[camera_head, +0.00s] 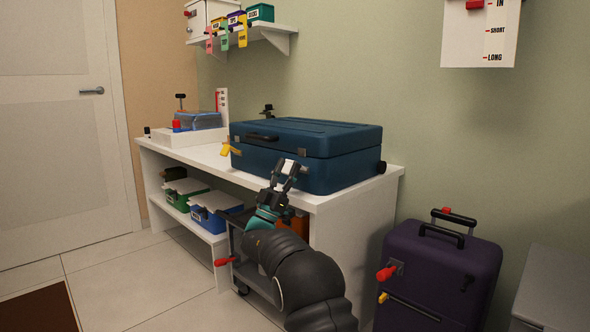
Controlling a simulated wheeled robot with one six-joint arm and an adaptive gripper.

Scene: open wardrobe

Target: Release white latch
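A dark blue suitcase (330,168) lies closed on the white bench.
The white bench (345,198) carries a blue-lidded box (198,121) at left. Bins (215,208) stand on its lower shelf. A purple suitcase (440,270) with red and yellow parts stands right of my arm. A wall shelf (262,29) holds small coloured boxes. Floor is free at left.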

